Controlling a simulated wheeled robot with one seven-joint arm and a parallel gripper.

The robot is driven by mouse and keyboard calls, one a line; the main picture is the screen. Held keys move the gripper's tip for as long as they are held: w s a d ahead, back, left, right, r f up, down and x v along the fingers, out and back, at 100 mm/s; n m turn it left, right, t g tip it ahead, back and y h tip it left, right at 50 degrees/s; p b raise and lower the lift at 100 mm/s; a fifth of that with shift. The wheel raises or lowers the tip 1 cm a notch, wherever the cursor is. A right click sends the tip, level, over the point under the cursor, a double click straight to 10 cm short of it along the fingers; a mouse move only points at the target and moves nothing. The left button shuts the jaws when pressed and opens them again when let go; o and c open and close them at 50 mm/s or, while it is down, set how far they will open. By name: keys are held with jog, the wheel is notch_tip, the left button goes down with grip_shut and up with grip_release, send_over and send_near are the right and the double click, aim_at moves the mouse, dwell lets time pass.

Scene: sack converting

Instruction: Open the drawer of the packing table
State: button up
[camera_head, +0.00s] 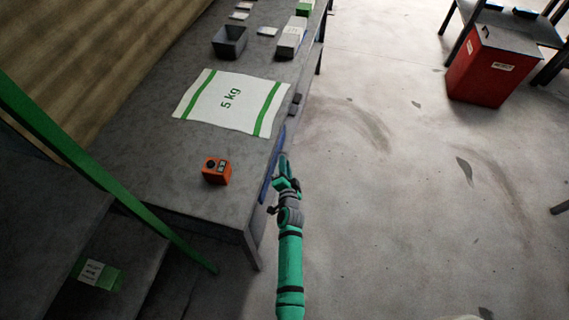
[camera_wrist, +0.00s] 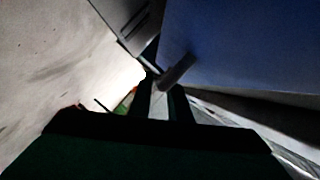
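The grey packing table (camera_head: 200,205) runs along the left of the head view. Its drawer has a blue front (camera_head: 267,184), seen as a thin strip below the right edge of the top. In the wrist view the blue drawer front (camera_wrist: 240,50) fills the upper right, with a grey handle (camera_wrist: 178,72) standing out from it. My gripper (camera_head: 287,165) is beside the drawer front. In the wrist view its dark fingers (camera_wrist: 163,95) are a little apart, with the handle's end at their tips. Whether they grip it is not clear. The drawer's inside is hidden.
On the table lie a white "5 kg" sack (camera_head: 225,102), an orange device (camera_head: 216,171), a grey bin (camera_head: 230,42) and a white box (camera_head: 291,37). A green rail (camera_head: 105,172) slants at left. A red bin (camera_head: 490,70) stands upper right. The floor right of my arm is clear.

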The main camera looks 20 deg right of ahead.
jog(key=shift+w+f, duration=0.1)
jog(key=shift+w, duration=0.2)
jog(key=shift+c, duration=0.3)
grip_shut()
